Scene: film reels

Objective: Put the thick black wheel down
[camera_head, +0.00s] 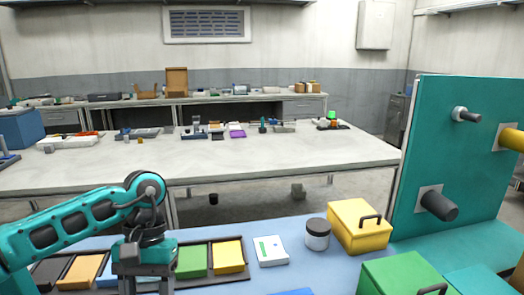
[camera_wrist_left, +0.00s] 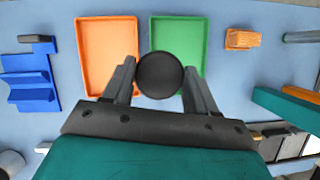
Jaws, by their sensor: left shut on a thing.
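The thick black wheel (camera_wrist_left: 160,75) shows in the left wrist view as a round black disc seen face-on. My left gripper (camera_wrist_left: 159,86) has a finger on each side of it and is shut on it. Behind the wheel lie a shallow orange tray (camera_wrist_left: 107,48) and a shallow green tray (camera_wrist_left: 178,35); the wheel appears over the gap between them. Its height above the surface is hard to tell. In the head view my left gripper (camera_head: 146,283) points down at the bottom edge, and the wheel is hidden. My right gripper is not in view.
A dark tray holds a green block (camera_head: 191,262) and a yellow block (camera_head: 228,257). Nearby are a white box (camera_head: 270,251), a dark-lidded jar (camera_head: 318,234) and a yellow handled case (camera_head: 355,230). A teal panel (camera_head: 450,150) with pegs stands right. A blue part (camera_wrist_left: 32,82) lies left.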

